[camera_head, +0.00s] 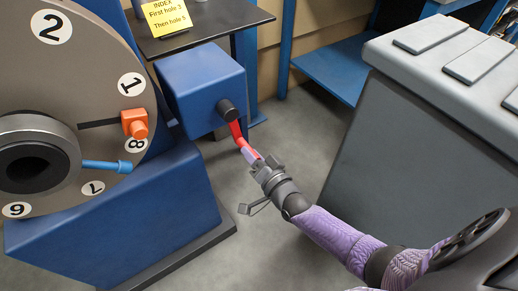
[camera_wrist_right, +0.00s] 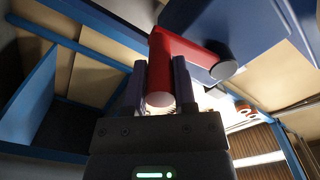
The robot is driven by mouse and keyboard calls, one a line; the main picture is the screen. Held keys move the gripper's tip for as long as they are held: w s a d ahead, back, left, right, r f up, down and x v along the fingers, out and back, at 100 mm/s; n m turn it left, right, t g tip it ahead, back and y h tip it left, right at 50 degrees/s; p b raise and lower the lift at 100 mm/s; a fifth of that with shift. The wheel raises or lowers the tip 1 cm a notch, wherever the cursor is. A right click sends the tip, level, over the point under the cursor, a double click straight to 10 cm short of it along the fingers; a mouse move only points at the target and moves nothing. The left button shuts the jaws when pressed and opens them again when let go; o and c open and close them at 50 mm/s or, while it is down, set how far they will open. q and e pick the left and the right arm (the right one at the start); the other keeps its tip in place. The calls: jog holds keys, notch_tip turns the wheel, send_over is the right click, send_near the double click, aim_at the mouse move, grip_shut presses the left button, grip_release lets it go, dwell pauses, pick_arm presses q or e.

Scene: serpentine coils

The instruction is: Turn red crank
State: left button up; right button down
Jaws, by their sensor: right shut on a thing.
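The red crank (camera_head: 238,133) sticks out from a dark hub on the front of a blue box (camera_head: 203,82). Its arm slants down and to the right in the head view. My right gripper (camera_head: 256,162) is shut on the crank's lower end. In the right wrist view the red crank (camera_wrist_right: 178,55) runs from a grey hub cap to its handle, which lies between the two fingers of my right gripper (camera_wrist_right: 159,88). My left gripper is not in view.
A large numbered index disc (camera_head: 75,75) with an orange block (camera_head: 136,122) and a blue pin (camera_head: 105,166) stands at the left on a blue base (camera_head: 120,225). A yellow note (camera_head: 166,16) lies on a dark shelf. A grey cabinet (camera_head: 420,130) stands at the right.

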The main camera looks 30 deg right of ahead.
jog(key=shift+a+f+m, duration=0.1)
jog(key=shift+a+m, duration=0.45)
jog(key=shift+m, duration=0.05)
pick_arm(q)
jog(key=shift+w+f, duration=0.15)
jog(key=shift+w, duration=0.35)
pick_arm(e)
jog(key=shift+s+a+m, duration=0.1)
jog(key=shift+a+m, duration=0.1)
jog(key=shift+m, duration=0.1)
jog(key=shift+c, duration=2.1)
grip_release()
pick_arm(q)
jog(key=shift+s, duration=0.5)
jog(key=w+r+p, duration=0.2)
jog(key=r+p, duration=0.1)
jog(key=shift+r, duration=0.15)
pick_arm(e)
jog(key=s, duration=1)
jog(key=shift+d, duration=0.35)
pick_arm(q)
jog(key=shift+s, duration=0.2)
